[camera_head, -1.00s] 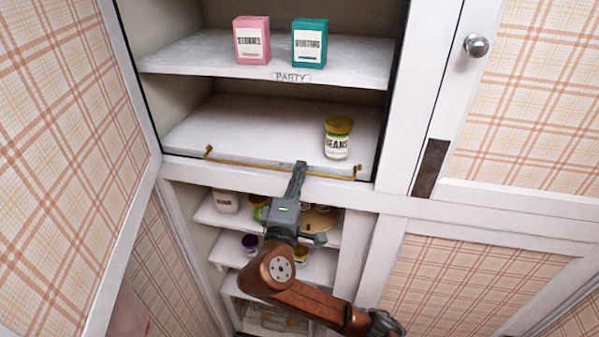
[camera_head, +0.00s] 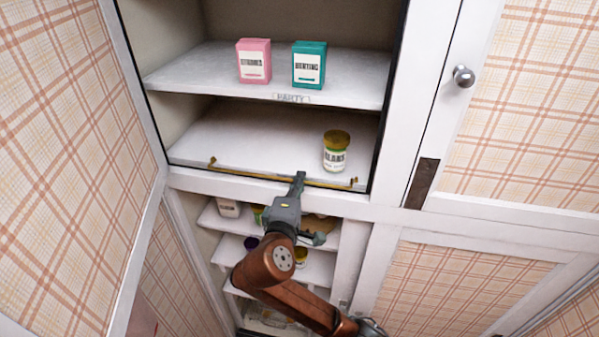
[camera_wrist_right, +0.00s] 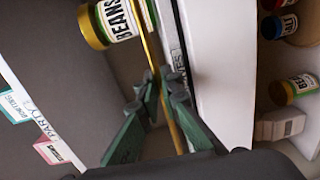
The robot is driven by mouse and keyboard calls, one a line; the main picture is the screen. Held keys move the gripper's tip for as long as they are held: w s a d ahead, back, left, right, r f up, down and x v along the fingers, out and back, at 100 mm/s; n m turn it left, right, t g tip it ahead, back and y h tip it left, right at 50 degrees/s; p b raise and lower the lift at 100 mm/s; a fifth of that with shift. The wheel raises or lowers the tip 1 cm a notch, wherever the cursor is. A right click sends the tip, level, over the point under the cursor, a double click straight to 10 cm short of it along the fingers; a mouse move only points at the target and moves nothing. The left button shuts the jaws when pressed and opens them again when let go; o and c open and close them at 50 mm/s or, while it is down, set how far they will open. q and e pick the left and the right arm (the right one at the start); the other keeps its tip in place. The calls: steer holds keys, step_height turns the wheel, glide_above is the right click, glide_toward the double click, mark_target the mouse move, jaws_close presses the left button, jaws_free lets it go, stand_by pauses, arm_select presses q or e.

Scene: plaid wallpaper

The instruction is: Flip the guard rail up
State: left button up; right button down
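The guard rail (camera_head: 240,174) is a thin brass bar along the front edge of the middle shelf (camera_head: 230,140), lying low at the shelf's lip. My right gripper (camera_head: 299,178) reaches it right of its middle. In the right wrist view the rail (camera_wrist_right: 149,50) runs between the two green-grey fingers of the gripper (camera_wrist_right: 161,88). Their tips are close together on either side of it, and they look shut on it, though the contact itself is partly hidden. My left gripper is not in view.
A beans jar (camera_head: 335,152) stands on the middle shelf just behind the rail, near the gripper. A pink box (camera_head: 253,62) and a teal box (camera_head: 308,66) stand on the shelf above. Jars fill lower shelves. An open plaid door (camera_head: 75,130) stands at left.

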steer(key=r+g+p, duration=0.1)
steer(key=g+p, duration=0.1)
steer(key=p, duration=0.1)
steer(key=shift+w+r, duration=0.15)
steer(key=shift+r, duration=0.15)
steer(key=shift+w+r+g+y+p, duration=0.1)
steer(key=shift+g+y+p, duration=0.2)
steer(key=shift+p, duration=0.3)
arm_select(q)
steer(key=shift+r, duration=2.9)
arm_select(e)
steer(key=shift+w+r+g, duration=0.1)
steer(key=shift+w+g, duration=0.1)
steer(key=shift+g, duration=0.5)
steer(key=shift+d, duration=0.1)
steer(key=c, duration=2.5)
jaws_free()
steer(key=shift+o, duration=0.4)
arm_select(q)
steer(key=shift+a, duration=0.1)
